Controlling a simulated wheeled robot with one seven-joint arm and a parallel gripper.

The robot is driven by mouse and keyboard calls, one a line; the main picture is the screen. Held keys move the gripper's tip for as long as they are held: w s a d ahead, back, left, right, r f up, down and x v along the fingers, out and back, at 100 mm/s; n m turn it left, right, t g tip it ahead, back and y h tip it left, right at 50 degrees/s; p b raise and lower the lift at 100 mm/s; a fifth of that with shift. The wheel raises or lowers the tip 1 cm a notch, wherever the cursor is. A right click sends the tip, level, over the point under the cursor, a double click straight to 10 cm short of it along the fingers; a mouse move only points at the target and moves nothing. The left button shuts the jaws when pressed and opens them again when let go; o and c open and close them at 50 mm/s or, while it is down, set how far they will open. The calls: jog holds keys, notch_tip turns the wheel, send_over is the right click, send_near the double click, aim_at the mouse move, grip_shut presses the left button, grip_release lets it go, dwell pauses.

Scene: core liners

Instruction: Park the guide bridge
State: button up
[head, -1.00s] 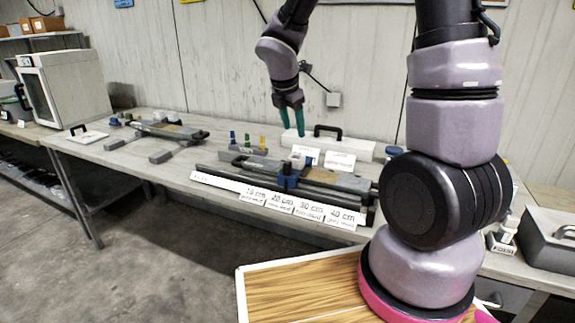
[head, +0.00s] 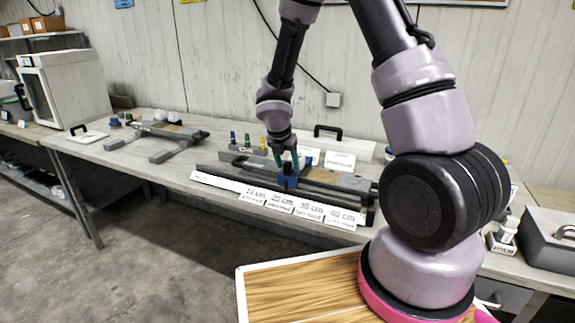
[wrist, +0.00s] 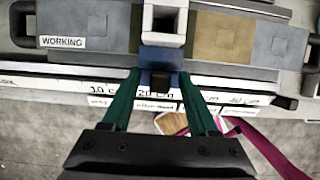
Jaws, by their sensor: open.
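The guide bridge, as far as I can tell the blue block (head: 287,182) on the long grey rail fixture (head: 325,192), stands behind the 20 cm label. In the wrist view its blue body (wrist: 163,58) has a dark tab facing me and a pale square opening beyond it. My gripper (head: 287,163) is right over it, pointing down, with green fingers. In the wrist view my gripper (wrist: 158,80) is open, one finger on each side of the dark tab. Whether the fingers touch it cannot be told.
A white length strip (head: 275,198) marked 10 to 40 cm runs along the front. A plate marked WORKING (wrist: 62,43) lies left of the bridge. Coloured pegs (head: 248,140) and white cards (head: 340,160) stand behind. A second fixture (head: 165,133) is further left; bare bench lies between.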

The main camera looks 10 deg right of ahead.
jog(key=shift+w+f, duration=0.1)
jog(key=shift+f, duration=0.1)
grip_shut()
dwell(1.4)
